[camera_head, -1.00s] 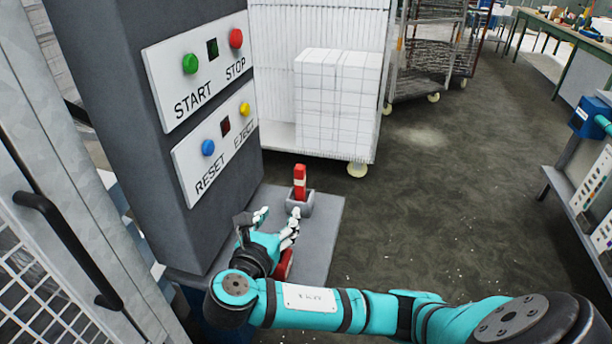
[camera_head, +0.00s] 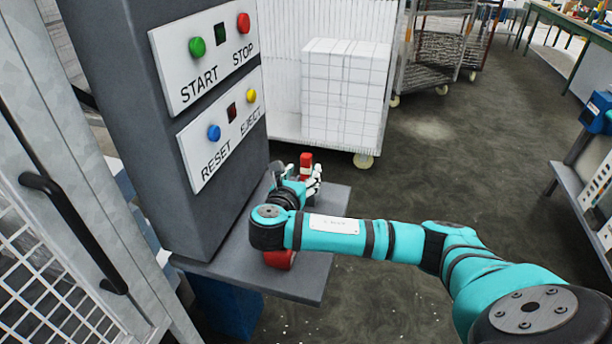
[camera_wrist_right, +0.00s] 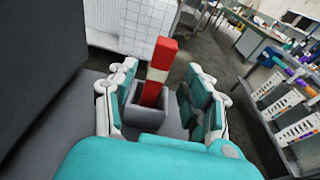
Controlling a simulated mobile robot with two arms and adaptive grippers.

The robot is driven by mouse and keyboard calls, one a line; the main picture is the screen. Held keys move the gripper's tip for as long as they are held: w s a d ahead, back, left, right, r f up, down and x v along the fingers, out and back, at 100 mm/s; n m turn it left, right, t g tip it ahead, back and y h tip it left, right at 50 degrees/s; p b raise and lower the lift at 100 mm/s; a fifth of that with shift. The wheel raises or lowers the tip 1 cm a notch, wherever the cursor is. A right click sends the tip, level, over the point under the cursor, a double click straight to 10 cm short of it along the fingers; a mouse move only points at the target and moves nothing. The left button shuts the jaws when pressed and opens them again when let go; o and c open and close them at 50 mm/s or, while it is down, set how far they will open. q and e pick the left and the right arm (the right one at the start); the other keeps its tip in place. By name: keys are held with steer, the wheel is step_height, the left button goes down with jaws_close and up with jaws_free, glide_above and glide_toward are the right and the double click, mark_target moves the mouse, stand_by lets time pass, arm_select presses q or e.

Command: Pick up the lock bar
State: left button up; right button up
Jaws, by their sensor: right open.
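The lock bar, red with a white band (camera_wrist_right: 161,58), stands upright in a grey holder (camera_wrist_right: 146,115) in the right wrist view. My right gripper (camera_wrist_right: 165,95) is open, with one finger on each side of the bar and gaps between. In the head view the red top of the lock bar (camera_head: 306,160) shows just beyond my right gripper (camera_head: 308,176), which hides the holder and the lower bar. My left gripper is not in view.
The grey shelf (camera_head: 300,275) carries a red object (camera_head: 280,258) under my right arm. The panel column (camera_head: 200,110) with START, STOP, RESET and EJECT buttons stands close on the left. A white cart with stacked blocks (camera_head: 345,90) is behind. Open floor lies to the right.

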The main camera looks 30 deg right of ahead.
mark_target(305, 168)
steer(key=x, duration=0.4)
steer(key=shift+w+d+p, duration=0.1)
steer(key=shift+w+p, duration=0.05)
steer(key=shift+p, duration=0.2)
jaws_close()
